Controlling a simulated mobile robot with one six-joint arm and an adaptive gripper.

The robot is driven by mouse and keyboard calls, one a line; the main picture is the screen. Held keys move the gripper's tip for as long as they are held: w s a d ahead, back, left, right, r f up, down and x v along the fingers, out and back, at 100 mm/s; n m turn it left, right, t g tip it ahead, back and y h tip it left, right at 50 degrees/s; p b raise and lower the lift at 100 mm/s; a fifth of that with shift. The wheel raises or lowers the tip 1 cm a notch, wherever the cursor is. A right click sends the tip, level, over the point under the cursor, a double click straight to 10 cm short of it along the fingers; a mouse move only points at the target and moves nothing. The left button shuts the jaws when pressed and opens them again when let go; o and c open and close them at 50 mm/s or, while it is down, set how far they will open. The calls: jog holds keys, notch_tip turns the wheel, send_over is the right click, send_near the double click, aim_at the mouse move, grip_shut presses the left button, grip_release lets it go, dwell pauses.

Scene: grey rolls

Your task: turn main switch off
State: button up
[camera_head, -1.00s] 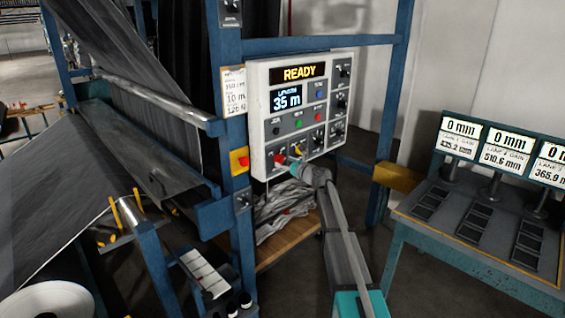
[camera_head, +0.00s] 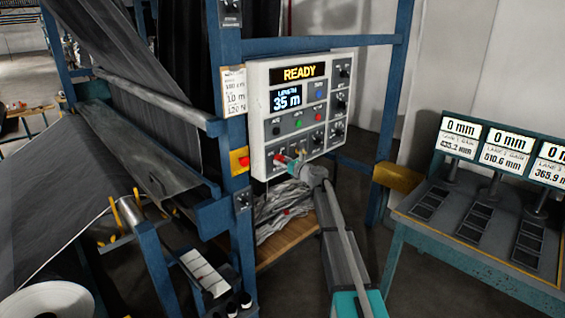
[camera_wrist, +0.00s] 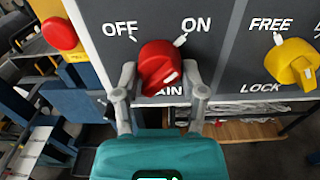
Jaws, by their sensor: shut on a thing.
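The main switch (camera_wrist: 157,62) is a red knob on the grey lower part of the control panel, between the printed words OFF and ON in the wrist view. The label below it is partly hidden by the knob; "AIN" shows. A white mark shows on the knob's lower right; I cannot tell surely which word it is set to. My gripper (camera_wrist: 160,74) has one finger on each side of the knob and is shut on it. In the head view my gripper (camera_head: 293,166) reaches the panel's lower left, largely hiding the switch.
The control panel (camera_head: 262,100) shows READY and 35 m. A yellow FREE/LOCK knob (camera_wrist: 290,62) sits just right of the switch. A red button on a yellow box (camera_head: 239,160) is to the left. A bench with displays (camera_head: 470,205) stands at the right.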

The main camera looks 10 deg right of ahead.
jog(key=shift+w+n, duration=0.1)
jog(key=shift+n, duration=0.3)
jog(key=n, duration=0.8)
jog(key=shift+n, duration=0.3)
jog(key=n, duration=0.4)
jog(key=shift+w+d+r+n, duration=0.1)
jog(key=shift+n, duration=2.2)
jog(key=o, duration=1.2)
jog(key=shift+c, duration=0.2)
